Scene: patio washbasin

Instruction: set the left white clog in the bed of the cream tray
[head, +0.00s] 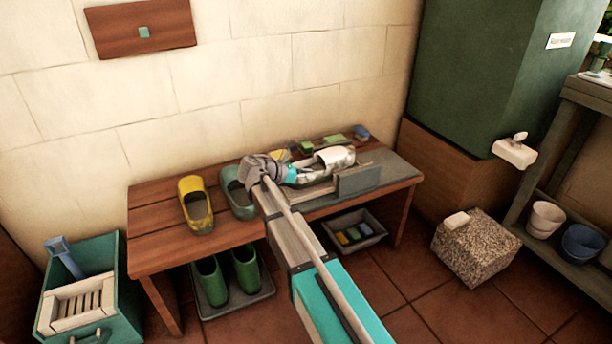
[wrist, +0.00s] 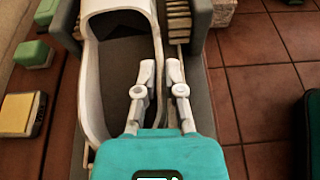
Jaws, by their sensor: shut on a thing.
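The white clog (head: 338,155) is at the right half of the wooden bench, over a grey mat-like holder. It also shows in the wrist view (wrist: 92,100), its open top facing the camera. My gripper (head: 305,173) is shut on the clog's side wall, with both fingers (wrist: 160,95) at its right rim in the wrist view. I cannot tell whether the clog's sole touches the grey surface. The cream tray (head: 78,302), with a slatted bed, sits in the green crate at the far lower left. No clog shows in it.
A yellow clog (head: 195,205) and a teal clog (head: 238,195) stand on the bench's left half. A grey upright panel (head: 358,181) is beside the white clog. A blue handled thing (head: 62,255) rises behind the cream tray. Green boots (head: 245,268) stand below the bench.

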